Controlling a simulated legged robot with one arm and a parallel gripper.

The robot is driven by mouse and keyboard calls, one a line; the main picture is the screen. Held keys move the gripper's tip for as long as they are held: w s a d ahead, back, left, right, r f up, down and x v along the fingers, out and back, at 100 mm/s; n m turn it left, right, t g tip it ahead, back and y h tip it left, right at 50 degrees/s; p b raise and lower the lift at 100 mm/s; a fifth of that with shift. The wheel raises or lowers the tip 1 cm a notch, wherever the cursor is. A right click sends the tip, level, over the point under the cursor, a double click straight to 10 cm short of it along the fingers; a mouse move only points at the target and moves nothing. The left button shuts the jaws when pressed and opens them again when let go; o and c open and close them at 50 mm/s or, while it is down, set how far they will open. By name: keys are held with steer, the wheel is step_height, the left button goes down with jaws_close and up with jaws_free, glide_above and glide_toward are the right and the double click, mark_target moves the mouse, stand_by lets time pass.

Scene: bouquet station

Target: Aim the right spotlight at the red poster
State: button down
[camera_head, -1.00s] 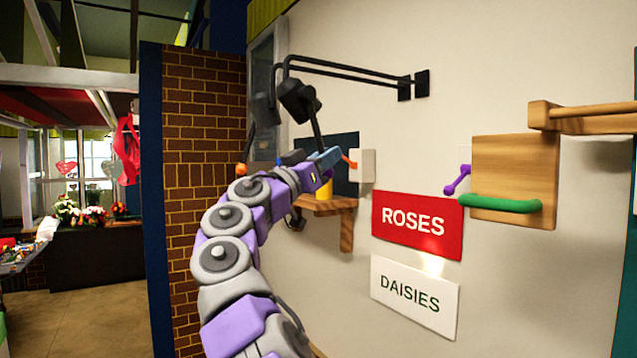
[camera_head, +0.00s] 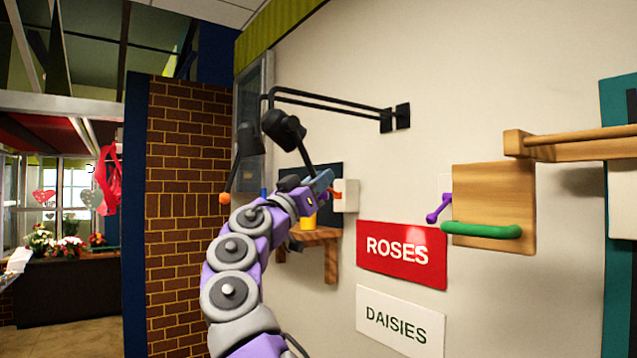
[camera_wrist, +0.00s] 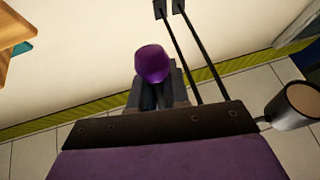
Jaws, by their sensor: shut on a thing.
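The red ROSES poster (camera_head: 402,254) hangs on the wall above the white DAISIES poster (camera_head: 392,322). A pale light patch lies on the red poster's upper middle. The right spotlight (camera_head: 284,129) is black, on a wall arm, with a thin rod reaching down to my gripper (camera_head: 322,182). In the wrist view, my gripper (camera_wrist: 155,88) is shut on a purple knob (camera_wrist: 152,63), apparently the end of that rod. The left spotlight (camera_head: 249,141) hangs beside it, with an orange knob (camera_head: 225,198) on its rod.
Black bars (camera_head: 330,103) carry the spotlights from the wall. A wooden shelf (camera_head: 312,237) with a yellow cup is below my gripper. A white box (camera_head: 346,195) with an orange lever is close right. A wooden panel (camera_head: 493,200) with a green handle stands farther right.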

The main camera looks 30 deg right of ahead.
steer(key=c, duration=1.5)
jaws_free()
steer(key=shift+c, duration=0.2)
steer(key=o, duration=0.4)
steer(key=shift+w+f, duration=0.1)
steer(key=shift+w, duration=0.25)
steer(key=shift+s, duration=0.1)
steer(key=shift+s, duration=0.1)
steer(key=b+v, duration=0.7)
steer(key=v, duration=1)
steer(key=shift+a+f, duration=0.1)
steer(key=shift+a, duration=0.2)
